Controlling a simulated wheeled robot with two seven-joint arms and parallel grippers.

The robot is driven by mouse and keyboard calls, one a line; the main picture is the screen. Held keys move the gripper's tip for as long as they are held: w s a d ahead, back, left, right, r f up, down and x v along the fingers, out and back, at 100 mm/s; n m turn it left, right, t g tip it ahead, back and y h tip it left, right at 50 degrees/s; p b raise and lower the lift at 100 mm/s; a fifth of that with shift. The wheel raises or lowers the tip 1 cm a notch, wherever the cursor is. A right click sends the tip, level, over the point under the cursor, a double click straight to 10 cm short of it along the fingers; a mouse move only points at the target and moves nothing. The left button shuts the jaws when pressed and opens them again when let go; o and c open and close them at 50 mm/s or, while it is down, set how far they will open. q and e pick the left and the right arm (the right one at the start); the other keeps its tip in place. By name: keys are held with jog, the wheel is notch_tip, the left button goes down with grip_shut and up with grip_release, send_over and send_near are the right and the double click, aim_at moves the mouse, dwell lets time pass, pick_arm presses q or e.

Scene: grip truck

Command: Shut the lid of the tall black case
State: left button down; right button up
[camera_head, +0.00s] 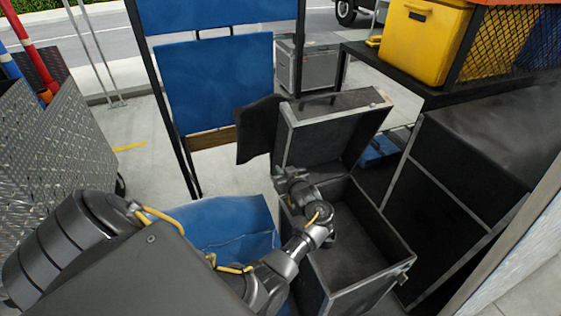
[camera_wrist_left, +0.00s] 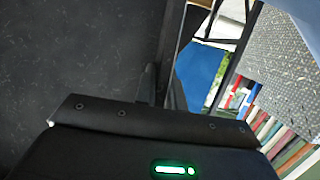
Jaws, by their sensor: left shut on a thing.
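The tall black case (camera_head: 389,242) stands open at centre right, with grey metal edges and an empty dark interior. Its lid (camera_head: 335,138) is raised at the back of the case, its hollow inner side facing me. My left gripper (camera_head: 287,178) is at the lid's lower left edge and is shut on it; the fingertips are small and partly hidden in the head view. In the left wrist view, the fingers (camera_wrist_left: 147,85) sit at the border of a dark speckled panel (camera_wrist_left: 80,60). My right gripper is not in view.
Blue panels (camera_head: 215,85) on a black frame rise behind. A dark box (camera_head: 455,190) is close on the right, below a shelf with a yellow bin (camera_head: 425,40). A metal-plated cart (camera_head: 45,150) stands left.

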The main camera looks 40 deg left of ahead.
pick_arm(q)
jog(key=shift+s+d+p, duration=0.15)
jog(key=shift+d+p, duration=0.05)
jog(key=shift+d, duration=0.35)
jog(key=shift+s+d+p, duration=0.15)
jog(key=shift+d, duration=0.35)
jog(key=shift+f, duration=0.1)
jog(key=shift+d, duration=0.15)
